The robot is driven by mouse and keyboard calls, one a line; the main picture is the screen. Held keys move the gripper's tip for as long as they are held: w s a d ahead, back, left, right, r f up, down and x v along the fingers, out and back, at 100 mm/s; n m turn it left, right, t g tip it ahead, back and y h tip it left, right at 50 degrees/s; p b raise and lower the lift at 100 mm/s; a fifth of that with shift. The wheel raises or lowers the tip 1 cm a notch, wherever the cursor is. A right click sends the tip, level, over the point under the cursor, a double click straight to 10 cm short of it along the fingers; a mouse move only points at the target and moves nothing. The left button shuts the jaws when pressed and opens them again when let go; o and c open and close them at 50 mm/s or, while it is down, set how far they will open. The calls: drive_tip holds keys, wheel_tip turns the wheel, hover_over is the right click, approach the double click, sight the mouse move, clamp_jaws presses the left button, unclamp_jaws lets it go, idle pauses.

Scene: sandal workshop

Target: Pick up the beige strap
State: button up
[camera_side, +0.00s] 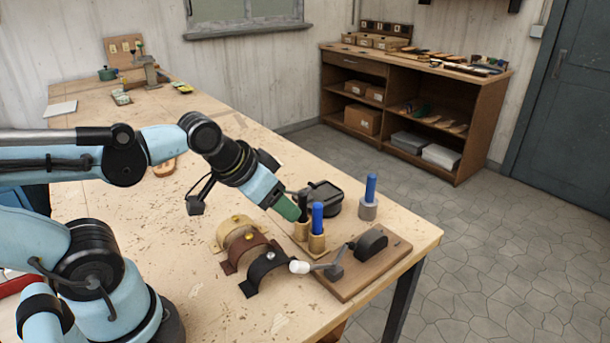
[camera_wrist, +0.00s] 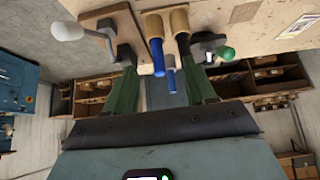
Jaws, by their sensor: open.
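The beige strap (camera_side: 226,232) stands as an arch with a gold stud on the workbench in the side view. It is the farthest back of three arched straps. My gripper (camera_side: 287,208) is above the bench, to the right of the beige strap and apart from it, by the upright tools. Its green fingers show spread apart in the wrist view (camera_wrist: 163,85), with nothing held between them. The beige strap does not show in the wrist view.
A brown strap (camera_side: 246,250) and a black strap (camera_side: 265,268) stand close in front of the beige one. Blue-handled tools (camera_side: 317,217) in holders, a black device (camera_side: 323,193) and a lever press on a wooden board (camera_side: 352,284) are to the right. The bench front-left is clear.

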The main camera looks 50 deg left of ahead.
drive_tip(key=s+a+f+g, duration=0.1)
drive_tip(key=s+a+g, duration=0.15)
drive_tip(key=a, duration=0.45)
approach(234, 217)
drive_tip(key=shift+m, duration=0.4)
drive_tip(key=shift+s+x, duration=0.2)
drive_tip(key=shift+x, duration=1.45)
drive_tip(key=shift+s+x, duration=0.15)
drive_tip(key=shift+x, duration=1.5)
drive_tip(key=shift+w+x, duration=0.2)
drive_tip(key=shift+x, duration=0.6)
drive_tip(key=shift+w+x, duration=0.15)
drive_tip(key=shift+x, duration=1.65)
drive_tip(key=c, duration=0.7)
